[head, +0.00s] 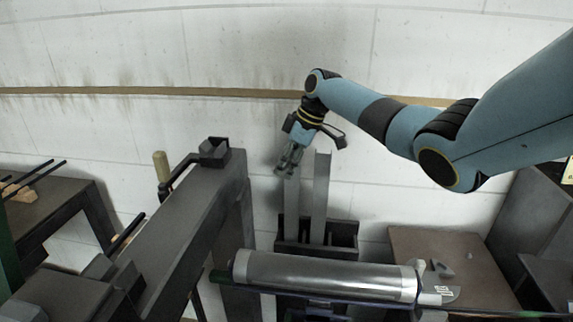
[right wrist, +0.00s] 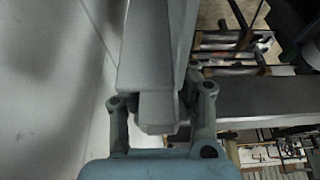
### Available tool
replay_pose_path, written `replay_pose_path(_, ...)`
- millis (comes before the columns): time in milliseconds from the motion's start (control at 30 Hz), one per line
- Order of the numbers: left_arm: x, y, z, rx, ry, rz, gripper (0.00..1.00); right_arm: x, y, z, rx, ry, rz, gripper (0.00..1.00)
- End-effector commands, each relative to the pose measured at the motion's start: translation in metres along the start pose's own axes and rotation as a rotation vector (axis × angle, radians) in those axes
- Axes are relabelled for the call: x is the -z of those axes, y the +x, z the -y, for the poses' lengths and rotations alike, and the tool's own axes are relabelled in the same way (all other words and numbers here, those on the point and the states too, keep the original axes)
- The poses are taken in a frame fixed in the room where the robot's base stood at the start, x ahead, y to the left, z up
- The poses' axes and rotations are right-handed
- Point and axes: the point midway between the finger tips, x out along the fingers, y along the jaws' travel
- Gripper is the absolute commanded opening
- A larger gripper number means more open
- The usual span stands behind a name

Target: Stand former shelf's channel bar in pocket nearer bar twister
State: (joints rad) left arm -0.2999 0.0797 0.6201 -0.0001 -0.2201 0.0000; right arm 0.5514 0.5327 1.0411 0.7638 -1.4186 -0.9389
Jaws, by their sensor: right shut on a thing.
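My right gripper (head: 290,160) is shut on the upper end of a grey metal bar (head: 292,205), which stands about upright. The bar's lower end reaches the left part of a dark pocketed rack (head: 345,251); I cannot tell if it rests on the bottom. A second grey bar (head: 321,190) stands in the rack just right of it. In the right wrist view the held bar (right wrist: 150,45) runs between the fingers, with the other bar (right wrist: 184,35) close beside it. My left gripper is not in view. I cannot tell which device is the bar twister.
A silver roller (head: 325,274) lies across in front of the rack. A dark bench beam (head: 190,210) with a clamp-like block (head: 213,152) and a wooden handle (head: 160,166) is to the left. A brown table (head: 440,243) with small metal pieces is at right. The white wall is behind.

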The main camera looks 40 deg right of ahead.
Motion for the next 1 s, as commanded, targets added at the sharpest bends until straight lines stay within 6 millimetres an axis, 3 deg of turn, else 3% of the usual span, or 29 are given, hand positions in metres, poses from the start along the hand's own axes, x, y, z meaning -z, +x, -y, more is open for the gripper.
replay_pose_path(500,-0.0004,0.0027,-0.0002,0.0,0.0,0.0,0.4,-0.0009,0.0034,-0.0003,-0.001,-0.001,-0.001,0.0)
replay_pose_path(533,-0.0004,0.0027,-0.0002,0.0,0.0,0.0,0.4,-0.001,0.0034,-0.0002,-0.001,-0.001,-0.001,0.25)
replay_pose_path(700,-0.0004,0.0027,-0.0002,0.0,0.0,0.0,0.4,-0.0011,0.0035,-0.0002,-0.001,-0.001,-0.001,0.47)
replay_pose_path(933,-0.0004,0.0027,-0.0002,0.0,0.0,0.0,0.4,-0.0019,0.0041,0.0002,0.0,0.0,0.0,0.52)
replay_pose_path(1000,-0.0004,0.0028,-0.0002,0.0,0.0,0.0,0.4,-0.0019,0.0041,0.0002,0.0,0.0,0.0,0.62)
